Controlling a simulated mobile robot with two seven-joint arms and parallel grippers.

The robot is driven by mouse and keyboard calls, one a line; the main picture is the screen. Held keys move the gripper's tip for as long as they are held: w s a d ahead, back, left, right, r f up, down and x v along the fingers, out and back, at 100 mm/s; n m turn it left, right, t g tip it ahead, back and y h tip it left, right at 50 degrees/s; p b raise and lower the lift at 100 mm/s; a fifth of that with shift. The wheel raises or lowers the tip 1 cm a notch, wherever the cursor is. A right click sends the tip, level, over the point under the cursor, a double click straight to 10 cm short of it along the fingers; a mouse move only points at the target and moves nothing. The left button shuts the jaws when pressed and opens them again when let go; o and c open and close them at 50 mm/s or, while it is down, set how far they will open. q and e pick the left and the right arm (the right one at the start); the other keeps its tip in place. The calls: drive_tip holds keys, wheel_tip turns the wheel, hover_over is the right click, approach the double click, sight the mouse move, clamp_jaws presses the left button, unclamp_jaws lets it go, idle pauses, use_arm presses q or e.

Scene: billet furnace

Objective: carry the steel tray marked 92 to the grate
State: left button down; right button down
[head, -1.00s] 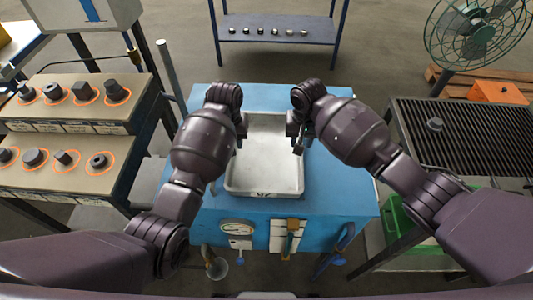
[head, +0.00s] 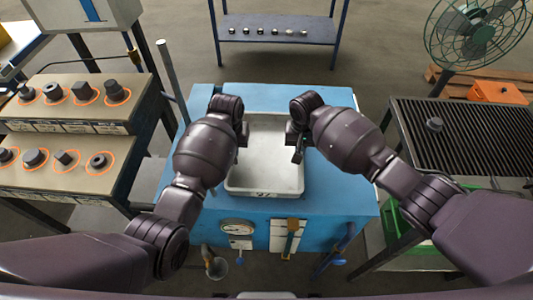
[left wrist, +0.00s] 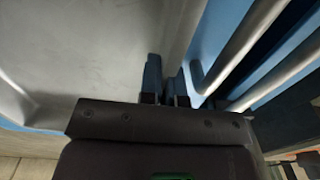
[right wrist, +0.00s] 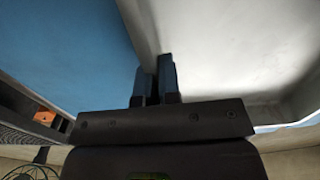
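The steel tray (head: 264,186) is a shallow pale metal pan on the blue-topped bench. Its near wall carries a dark number mark, too small to read surely. My left gripper (head: 243,133) is at the tray's left wall, and my right gripper (head: 295,138) is at its right wall. In the left wrist view, the fingers (left wrist: 166,88) stand close on either side of the tray wall. In the right wrist view, the fingers (right wrist: 154,85) also straddle the wall closely. The grate (head: 470,137), a dark slatted top on a stand, is at the right with a small dark piece on it.
The blue bench (head: 330,205) has a gauge and hanging tools at its front. Stepped racks (head: 62,120) with dark parts in orange rings stand left. A fan (head: 475,32) and orange box (head: 497,92) are behind the grate. A blue shelf (head: 275,30) stands behind.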

use_arm(q)
drive_tip(key=shift+r, duration=0.2)
use_arm(e)
drive_tip(key=shift+r, duration=0.2)
